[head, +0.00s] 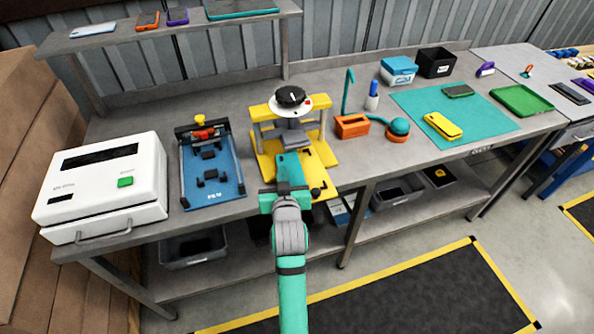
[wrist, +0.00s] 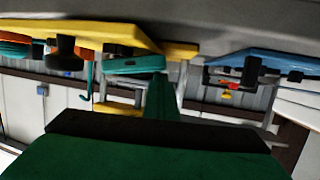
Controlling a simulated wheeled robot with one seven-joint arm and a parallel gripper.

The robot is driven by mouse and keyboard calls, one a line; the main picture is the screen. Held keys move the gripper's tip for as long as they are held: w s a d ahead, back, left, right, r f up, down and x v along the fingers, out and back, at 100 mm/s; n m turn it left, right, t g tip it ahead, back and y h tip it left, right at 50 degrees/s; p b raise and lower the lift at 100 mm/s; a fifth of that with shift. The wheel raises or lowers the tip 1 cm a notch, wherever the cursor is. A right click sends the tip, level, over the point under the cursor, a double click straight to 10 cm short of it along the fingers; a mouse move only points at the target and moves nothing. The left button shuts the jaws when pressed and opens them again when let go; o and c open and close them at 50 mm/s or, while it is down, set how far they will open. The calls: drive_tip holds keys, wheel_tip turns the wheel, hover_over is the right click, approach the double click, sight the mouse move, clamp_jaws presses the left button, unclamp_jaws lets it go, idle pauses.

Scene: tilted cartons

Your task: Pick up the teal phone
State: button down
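The teal phone (head: 291,165) with a dark camera patch is at the front of the yellow press stand (head: 322,152) in the head view. In the wrist view the phone (wrist: 130,66) shows nearly edge-on, next to the yellow base (wrist: 95,34). My teal gripper (head: 289,186) is right at the phone's near end. In the wrist view a narrow green finger shape (wrist: 161,97) reaches up close to the phone. The hand hides the phone's near part, and I cannot tell whether the fingers clasp it.
A blue fixture (head: 212,187) and a white machine (head: 103,190) stand to the left. An orange box (head: 352,127), a teal mat (head: 420,110) with a yellow phone (head: 443,125), and a green tray (head: 522,101) are to the right. The press head (head: 291,98) rises behind the phone.

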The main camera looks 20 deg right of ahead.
drive_tip(key=a, duration=0.3)
drive_tip(key=a+f, duration=0.1)
drive_tip(key=a, duration=0.1)
drive_tip(key=shift+s+a, duration=0.1)
drive_tip(key=shift+s, duration=0.05)
drive_tip(key=shift+a+r, duration=0.25)
drive_tip(key=shift+r, duration=0.45)
wheel_tip(320, 180, up, 13)
drive_tip(key=shift+d+f, duration=0.1)
drive_tip(key=c, duration=0.5)
unclamp_jaws()
